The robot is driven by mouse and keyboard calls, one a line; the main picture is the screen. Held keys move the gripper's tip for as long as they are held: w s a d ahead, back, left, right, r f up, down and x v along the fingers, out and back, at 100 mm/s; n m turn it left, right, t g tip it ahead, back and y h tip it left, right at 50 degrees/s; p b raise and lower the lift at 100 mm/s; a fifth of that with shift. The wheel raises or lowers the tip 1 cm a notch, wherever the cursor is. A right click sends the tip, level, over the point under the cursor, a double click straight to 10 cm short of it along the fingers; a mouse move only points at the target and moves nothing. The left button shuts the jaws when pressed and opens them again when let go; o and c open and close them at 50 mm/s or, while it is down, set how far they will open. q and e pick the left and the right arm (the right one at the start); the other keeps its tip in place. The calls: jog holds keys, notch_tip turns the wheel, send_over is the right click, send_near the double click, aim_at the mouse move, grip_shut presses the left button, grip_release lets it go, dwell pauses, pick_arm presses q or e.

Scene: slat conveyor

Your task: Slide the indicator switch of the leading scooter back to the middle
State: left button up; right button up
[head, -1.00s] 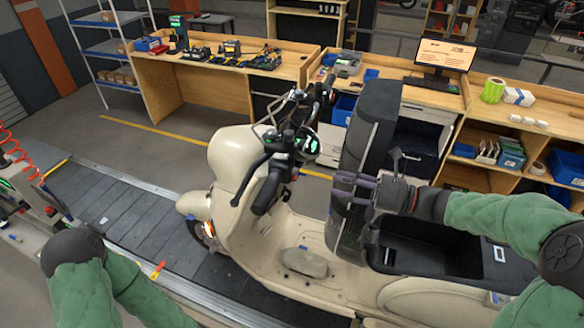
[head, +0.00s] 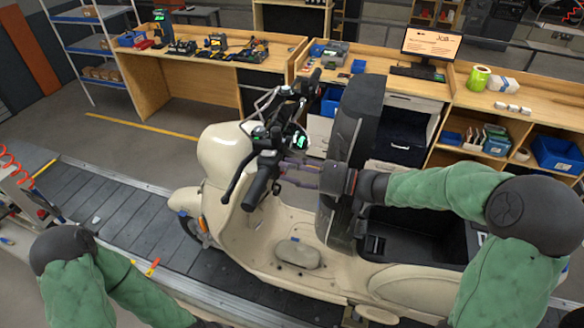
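The leading scooter (head: 225,150) is cream-coloured and stands on the slat conveyor with its front to the left. Its near handlebar grip (head: 257,188) is black and points toward me, with a dark switch housing (head: 269,158) at its inner end. The indicator switch is too small to make out, so its position cannot be told. My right gripper (head: 284,170) reaches in from the right, in front of the seat. Its two fingers are apart and empty, with tips close to the housing; contact cannot be told. My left arm is at the lower left, its gripper out of view.
The upright black seat (head: 358,130) stands just behind my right gripper, above the open storage bay (head: 425,235). A brake lever (head: 236,178) and mirror stalks surround the handlebar. Workbenches (head: 190,72) line the back. The conveyor (head: 110,205) is mostly clear at left.

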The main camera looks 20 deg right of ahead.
jog(key=shift+d, duration=0.1)
grip_shut()
jog(key=shift+w+d, duration=0.25)
jog(key=shift+w, duration=0.1)
grip_release()
notch_tip(320, 180, up, 10)
dwell(0.5)
dwell(0.4)
